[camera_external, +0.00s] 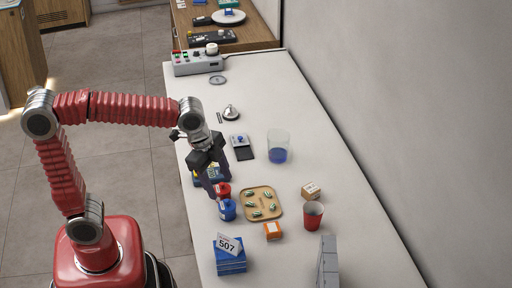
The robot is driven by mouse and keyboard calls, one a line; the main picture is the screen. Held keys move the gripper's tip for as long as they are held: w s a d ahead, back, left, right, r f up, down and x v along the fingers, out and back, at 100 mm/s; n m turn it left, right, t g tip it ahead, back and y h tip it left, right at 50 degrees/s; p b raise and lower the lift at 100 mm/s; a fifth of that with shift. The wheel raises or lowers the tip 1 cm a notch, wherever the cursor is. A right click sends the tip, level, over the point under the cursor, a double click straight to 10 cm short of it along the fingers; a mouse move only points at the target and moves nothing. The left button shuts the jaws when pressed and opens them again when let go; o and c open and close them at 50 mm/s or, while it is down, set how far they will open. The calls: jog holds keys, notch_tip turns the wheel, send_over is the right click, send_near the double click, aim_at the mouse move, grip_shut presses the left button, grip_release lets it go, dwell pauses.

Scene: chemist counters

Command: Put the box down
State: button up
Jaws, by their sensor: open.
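My gripper (211,177) points down over the left side of the white counter (300,130), with its jaws open. Nothing is clearly held between the fingers. A dark blue item with yellow marks (199,181) lies below it, partly hidden by the fingers, so I cannot tell whether they touch it. A small orange box (272,231) with a pale label sits in front of the wooden tray. A small light-brown box (311,190) sits to the right of the tray, behind a red cup.
Red (222,190) and blue (227,210) containers stand close to the gripper. The wooden tray (248,193) holds several capsules. A red cup (313,216), glass beaker (278,147), bell (231,113) and blue stack with a 507 card (230,260) stand around. The counter's far right is clear.

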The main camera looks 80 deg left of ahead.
jog(key=s+f+n+t, duration=0.1)
jog(key=s+n, duration=0.3)
jog(key=s, duration=0.3)
jog(key=s+a+f+n+t, duration=0.1)
jog(key=s+n, duration=0.3)
jog(key=s, duration=0.4)
jog(key=shift+a+f+n+t, duration=0.3)
jog(key=shift+f+n+t, duration=0.05)
jog(key=shift+n+t, duration=0.05)
dwell(0.4)
